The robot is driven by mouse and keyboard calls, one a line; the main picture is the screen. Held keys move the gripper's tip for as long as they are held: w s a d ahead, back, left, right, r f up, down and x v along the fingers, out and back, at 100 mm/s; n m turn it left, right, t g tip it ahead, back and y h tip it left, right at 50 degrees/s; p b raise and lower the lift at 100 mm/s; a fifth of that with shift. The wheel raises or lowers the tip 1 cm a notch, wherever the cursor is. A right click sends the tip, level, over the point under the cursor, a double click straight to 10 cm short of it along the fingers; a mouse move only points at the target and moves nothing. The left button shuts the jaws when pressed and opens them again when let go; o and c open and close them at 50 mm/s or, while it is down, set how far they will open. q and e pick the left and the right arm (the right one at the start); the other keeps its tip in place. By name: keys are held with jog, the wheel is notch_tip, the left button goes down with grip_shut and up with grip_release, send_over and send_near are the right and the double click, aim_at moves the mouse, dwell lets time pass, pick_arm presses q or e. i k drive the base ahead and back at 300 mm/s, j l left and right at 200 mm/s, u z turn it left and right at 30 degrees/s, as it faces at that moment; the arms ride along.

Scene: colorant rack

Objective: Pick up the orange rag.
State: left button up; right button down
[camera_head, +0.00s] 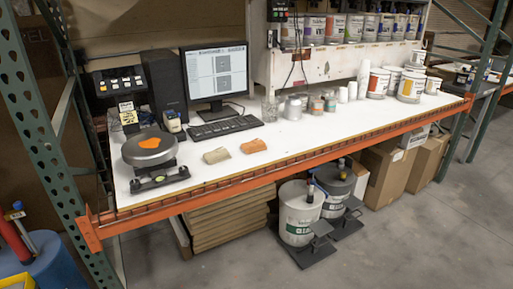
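An orange rag (254,146) lies on the white worktop, a little in front of the keyboard. A tan rag (216,156) lies just to its left, apart from it. Another bright orange item (149,143) lies on top of the round grey scale at the left end of the worktop; I cannot tell whether it is cloth. Neither of my grippers shows in the head view.
The white worktop (320,143) has an orange front beam (290,162) with a mesh edge. A scale (152,157), monitor (215,72) and keyboard (226,127) stand near the rags. Cans and tubs stand farther right. Drums (298,212) stand on the floor below.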

aim_at(251, 146)
jog(key=i+l+u, duration=0.1)
jog(key=i+u, duration=0.2)
jog(key=i, duration=1.25)
